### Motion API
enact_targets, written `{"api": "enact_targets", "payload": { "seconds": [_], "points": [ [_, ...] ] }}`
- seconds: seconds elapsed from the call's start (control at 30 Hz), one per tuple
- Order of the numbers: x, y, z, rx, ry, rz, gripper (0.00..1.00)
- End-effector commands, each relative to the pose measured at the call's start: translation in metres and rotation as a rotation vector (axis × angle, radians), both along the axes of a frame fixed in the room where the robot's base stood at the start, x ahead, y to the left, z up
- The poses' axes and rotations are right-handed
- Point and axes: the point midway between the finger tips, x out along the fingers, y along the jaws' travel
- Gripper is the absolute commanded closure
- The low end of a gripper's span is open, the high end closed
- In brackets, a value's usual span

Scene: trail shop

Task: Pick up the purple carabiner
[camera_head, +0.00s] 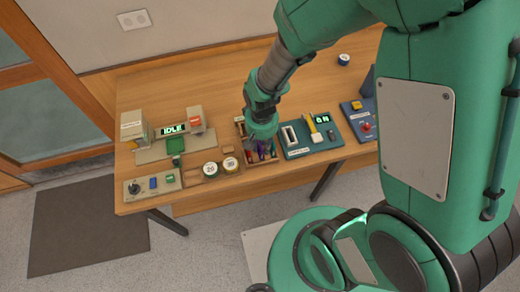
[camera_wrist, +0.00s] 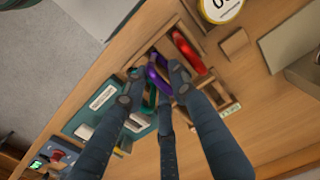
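The purple carabiner (camera_wrist: 156,76) lies in a wooden compartment tray (camera_wrist: 228,98), between a red carabiner (camera_wrist: 188,52) and a green one (camera_wrist: 148,100). My gripper (camera_wrist: 158,90) is over the tray with its fingers spread, and the purple carabiner shows between the fingertips, partly hidden by them. I cannot tell whether any finger touches it. In the head view, my gripper (camera_head: 262,140) points down into the tray (camera_head: 264,163) and hides much of its contents.
Right of the tray in the head view stands a teal board (camera_head: 318,142) with tools and a display. The table's back is mostly clear.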

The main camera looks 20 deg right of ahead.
Motion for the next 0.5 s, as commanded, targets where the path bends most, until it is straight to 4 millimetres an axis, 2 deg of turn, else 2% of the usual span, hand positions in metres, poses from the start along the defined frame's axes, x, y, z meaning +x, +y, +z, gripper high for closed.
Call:
{"api": "enact_targets", "payload": {
  "seconds": [0.37, 0.4, 0.5],
  "points": [
    [-0.0001, 0.0000, 0.0005, 0.000, 0.000, 0.000, 0.74],
    [-0.0001, 0.0000, 0.0005, 0.000, 0.000, 0.000, 0.76],
    [-0.0001, 0.0000, 0.0005, 0.000, 0.000, 0.000, 0.96]
  ]
}}
